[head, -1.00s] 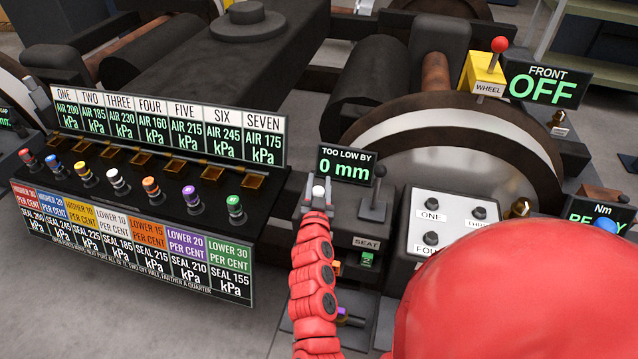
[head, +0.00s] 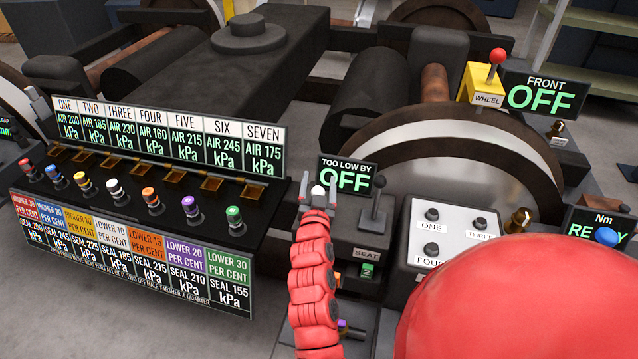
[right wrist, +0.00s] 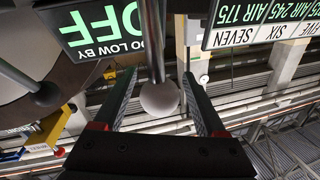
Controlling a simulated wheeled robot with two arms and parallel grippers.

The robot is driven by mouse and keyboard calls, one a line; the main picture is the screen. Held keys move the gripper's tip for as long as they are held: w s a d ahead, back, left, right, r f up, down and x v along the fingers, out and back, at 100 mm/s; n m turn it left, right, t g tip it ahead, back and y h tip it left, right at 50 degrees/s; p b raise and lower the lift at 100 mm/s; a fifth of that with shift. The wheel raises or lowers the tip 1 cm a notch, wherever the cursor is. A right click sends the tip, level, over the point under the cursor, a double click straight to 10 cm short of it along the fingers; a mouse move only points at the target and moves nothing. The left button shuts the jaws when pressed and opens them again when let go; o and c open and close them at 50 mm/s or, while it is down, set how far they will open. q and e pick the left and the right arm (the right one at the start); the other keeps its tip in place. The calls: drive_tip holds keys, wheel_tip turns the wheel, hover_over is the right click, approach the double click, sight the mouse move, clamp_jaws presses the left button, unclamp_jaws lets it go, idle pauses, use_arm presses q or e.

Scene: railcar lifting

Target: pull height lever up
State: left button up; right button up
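The height lever's pale round knob (head: 318,194) stands in front of the small display (head: 347,175), which reads TOO LOW BY OFF. My right gripper (head: 318,182) is open, with one finger on each side of the knob. In the right wrist view the ball knob (right wrist: 160,98) hangs on its grey stem between the spread fingers, with gaps on both sides. The lever's base and label are hidden behind my right arm in the head view. My left gripper is not in view.
A dark lever (head: 376,206) labelled SEAT stands just right of the knob. A white button panel (head: 455,222) is farther right. A console with coloured knobs (head: 233,216) and a sign row (head: 170,137) lies left. A yellow WHEEL lever box (head: 482,84) stands behind.

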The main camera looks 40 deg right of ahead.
drive_tip(key=shift+s+a+f, duration=0.1)
drive_tip(key=shift+s+a, duration=0.15)
drive_tip(key=shift+a, duration=0.1)
drive_tip(key=v, duration=1.6)
drive_tip(key=shift+s+a+b, duration=0.15)
drive_tip(key=shift+s+b, duration=0.1)
drive_tip(key=shift+b, duration=0.15)
